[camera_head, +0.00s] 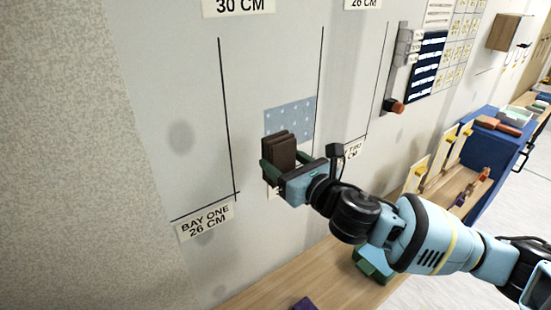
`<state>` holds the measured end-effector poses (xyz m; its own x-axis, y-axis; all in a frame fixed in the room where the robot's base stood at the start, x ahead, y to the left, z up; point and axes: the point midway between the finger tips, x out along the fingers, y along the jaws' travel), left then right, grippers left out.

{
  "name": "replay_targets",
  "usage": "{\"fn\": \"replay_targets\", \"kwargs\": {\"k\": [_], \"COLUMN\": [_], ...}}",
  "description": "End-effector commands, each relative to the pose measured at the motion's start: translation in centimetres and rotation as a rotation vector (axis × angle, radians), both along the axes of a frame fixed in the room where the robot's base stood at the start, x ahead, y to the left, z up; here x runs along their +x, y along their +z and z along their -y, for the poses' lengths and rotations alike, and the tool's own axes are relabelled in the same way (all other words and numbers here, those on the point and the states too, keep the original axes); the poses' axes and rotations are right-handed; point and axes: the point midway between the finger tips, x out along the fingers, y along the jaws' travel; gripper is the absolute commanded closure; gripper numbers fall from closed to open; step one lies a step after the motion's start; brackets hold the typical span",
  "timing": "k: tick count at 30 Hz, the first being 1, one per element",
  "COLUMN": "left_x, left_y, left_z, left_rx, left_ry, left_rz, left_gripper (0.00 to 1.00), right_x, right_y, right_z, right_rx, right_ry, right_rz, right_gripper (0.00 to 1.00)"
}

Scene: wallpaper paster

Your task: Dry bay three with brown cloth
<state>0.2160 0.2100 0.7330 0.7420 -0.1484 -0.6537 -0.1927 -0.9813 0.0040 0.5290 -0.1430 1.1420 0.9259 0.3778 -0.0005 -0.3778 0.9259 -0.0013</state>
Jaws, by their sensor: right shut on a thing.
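The brown cloth (279,150) is a dark folded block, held upright in my right gripper (287,170). That gripper is shut on it in front of the wall panel. The cloth overlaps the lower left of a pale blue dotted wallpaper piece (290,117), between two black vertical lines. I cannot tell whether the cloth touches the wall. No bay three label can be read. My left gripper is out of view.
A wooden bench (265,288) runs below the wall, with a purple item (304,304) and a green item (372,268) on it. A blue cart (493,140) stands at the right. A red-ended fixture (395,106) sticks out from the wall.

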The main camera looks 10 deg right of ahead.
Motion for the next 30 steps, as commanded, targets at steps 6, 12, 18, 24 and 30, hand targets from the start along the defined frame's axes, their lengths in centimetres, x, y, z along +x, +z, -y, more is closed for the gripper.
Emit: {"fn": "replay_targets", "kwargs": {"k": [6,12,18,24,30], "left_x": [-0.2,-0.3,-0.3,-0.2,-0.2], "left_y": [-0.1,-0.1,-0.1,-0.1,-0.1], "left_z": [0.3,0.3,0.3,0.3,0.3], "left_rx": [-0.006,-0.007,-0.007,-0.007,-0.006], "left_ry": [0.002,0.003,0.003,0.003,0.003], "left_rz": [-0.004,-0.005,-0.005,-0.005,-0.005], "left_gripper": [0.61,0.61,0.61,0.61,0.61], "right_x": [0.0,-0.1,1.6,3.6,5.1], "right_y": [0.0,-0.1,-0.1,0.0,-0.1], "right_z": [0.0,0.1,-0.7,-1.5,-2.1], "right_rx": [0.000,0.005,0.006,0.006,0.005], "right_ry": [0.000,0.000,0.000,0.000,0.000], "right_rz": [0.000,-0.006,-0.006,-0.006,-0.006], "right_gripper": [0.62,0.62,0.62,0.62,0.62]}}
